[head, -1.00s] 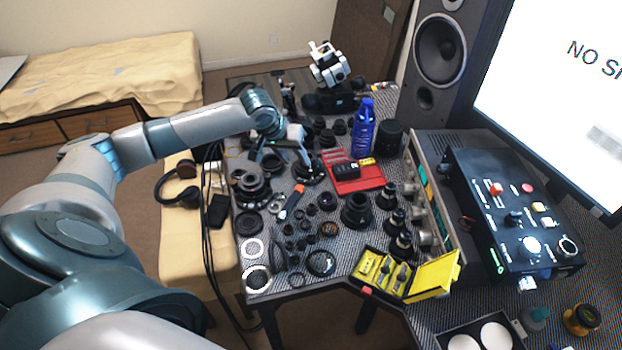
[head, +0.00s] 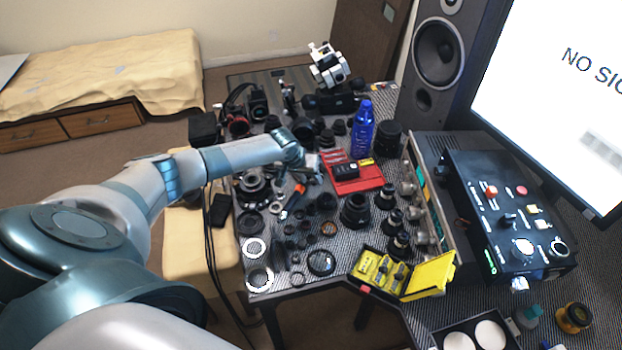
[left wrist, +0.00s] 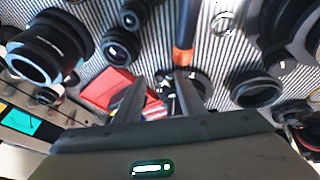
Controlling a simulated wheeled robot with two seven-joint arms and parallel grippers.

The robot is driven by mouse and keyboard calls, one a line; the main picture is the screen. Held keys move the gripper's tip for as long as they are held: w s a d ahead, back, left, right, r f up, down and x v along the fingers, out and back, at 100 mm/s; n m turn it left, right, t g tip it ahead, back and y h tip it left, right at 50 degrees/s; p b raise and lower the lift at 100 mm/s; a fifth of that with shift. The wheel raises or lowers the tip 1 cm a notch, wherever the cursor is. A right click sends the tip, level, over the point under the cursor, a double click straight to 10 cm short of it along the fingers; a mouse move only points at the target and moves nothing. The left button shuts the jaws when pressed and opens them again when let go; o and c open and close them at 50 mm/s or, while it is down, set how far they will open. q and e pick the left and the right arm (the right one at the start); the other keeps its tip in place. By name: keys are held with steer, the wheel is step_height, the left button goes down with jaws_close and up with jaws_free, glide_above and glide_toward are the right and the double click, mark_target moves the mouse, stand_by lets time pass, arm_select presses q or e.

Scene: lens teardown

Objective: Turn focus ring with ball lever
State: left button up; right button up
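My left gripper (head: 314,170) hangs over the middle of the crowded table, to the left of the red tray. In the left wrist view its two dark fingers (left wrist: 160,93) are apart, with nothing clearly held between them. A round black lens part with metallic details (left wrist: 170,82) lies beyond and between the fingers, partly hidden by them. I cannot tell whether the fingers touch it. I cannot tell for sure which part is the focus ring, and no ball lever can be made out. My right gripper is not in view.
An orange-handled tool (left wrist: 183,55) lies close to the fingers. A red tray (head: 372,183), a blue bottle (head: 363,130), several black lens barrels (head: 355,210) and an open yellow case (head: 428,279) crowd the table. A black control box (head: 505,215) stands at right.

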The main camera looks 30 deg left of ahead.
arm_select(q)
steer(key=shift+w+f, duration=0.25)
steer(key=shift+f, duration=0.45)
steer(key=shift+c, duration=0.6)
jaws_close()
steer(key=shift+s+a+m+b, duration=0.2)
steer(key=shift+a+m+b, duration=0.05)
steer(key=shift+m+b, duration=0.35)
steer(key=shift+r+h, duration=0.15)
steer(key=shift+h, duration=0.15)
steer(key=shift+c, duration=0.9)
jaws_free()
steer(key=o, duration=0.3)
steer(key=shift+s, duration=0.1)
